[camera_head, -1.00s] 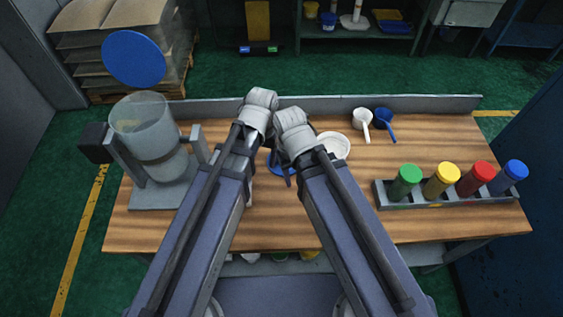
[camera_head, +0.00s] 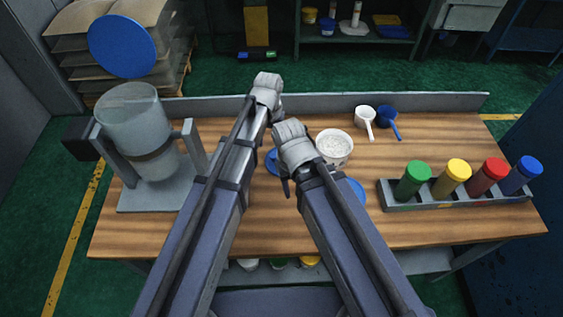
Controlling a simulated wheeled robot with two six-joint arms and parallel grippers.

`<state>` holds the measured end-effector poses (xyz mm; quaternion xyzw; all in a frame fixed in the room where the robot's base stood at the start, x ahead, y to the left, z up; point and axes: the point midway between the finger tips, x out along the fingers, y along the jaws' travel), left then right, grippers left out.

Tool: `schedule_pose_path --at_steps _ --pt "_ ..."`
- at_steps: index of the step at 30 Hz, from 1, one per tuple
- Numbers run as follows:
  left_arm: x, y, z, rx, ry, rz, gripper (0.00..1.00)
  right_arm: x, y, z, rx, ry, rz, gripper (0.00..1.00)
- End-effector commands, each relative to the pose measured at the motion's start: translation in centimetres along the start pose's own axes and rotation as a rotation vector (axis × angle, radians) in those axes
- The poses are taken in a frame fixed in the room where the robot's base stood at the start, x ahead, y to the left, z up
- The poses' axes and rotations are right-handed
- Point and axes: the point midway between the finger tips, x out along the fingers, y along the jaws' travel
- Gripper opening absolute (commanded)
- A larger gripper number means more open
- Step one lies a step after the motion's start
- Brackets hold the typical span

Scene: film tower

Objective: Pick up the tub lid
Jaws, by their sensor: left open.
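A white tub (camera_head: 335,147) with pale contents stands open on the table, right of my arms. A flat blue disc (camera_head: 357,192), which looks like the tub lid, lies in front of it, partly hidden by my right arm. Another blue round piece (camera_head: 271,161) shows between my arms, mostly covered, so I cannot tell its full shape. My left gripper (camera_head: 275,111) is open at the end of the left arm, near the table's back, mostly hidden by the arm links. The right arm ends left of the tub; I cannot make out its jaws clearly.
A clear hopper (camera_head: 138,125) stands at the left, with a big blue disc (camera_head: 122,46) above it. A white scoop (camera_head: 365,117) and a blue scoop (camera_head: 385,118) lie at the back. A grey rack (camera_head: 400,205) holds several colour-capped bottles at the right. The front right tabletop is clear.

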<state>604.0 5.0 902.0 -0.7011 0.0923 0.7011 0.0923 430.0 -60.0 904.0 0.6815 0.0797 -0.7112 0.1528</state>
Motion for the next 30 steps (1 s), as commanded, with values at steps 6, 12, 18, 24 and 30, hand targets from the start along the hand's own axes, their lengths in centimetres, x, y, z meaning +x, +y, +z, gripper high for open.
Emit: schedule_pose_path --at_steps 6,12,18,24,30 --pt "0.9 0.2 0.1 0.0 0.0 0.0 0.71 0.9 -0.1 -0.1 0.0 0.0 0.0 0.5" --pt "3.3 0.7 0.5 0.0 0.0 0.0 0.71 3.3 -0.3 -0.2 0.0 0.0 0.0 0.5" --pt "5.2 0.7 0.5 0.0 0.0 0.0 0.71 5.2 -0.5 -0.3 0.0 0.0 0.0 0.5" --pt "5.1 0.7 0.5 0.0 0.0 0.0 0.71 5.0 -0.5 -0.3 0.0 0.0 0.0 0.5" --pt "5.1 0.7 0.5 0.0 0.0 0.0 0.57 5.0 -0.5 -0.3 0.0 0.0 0.0 0.5"
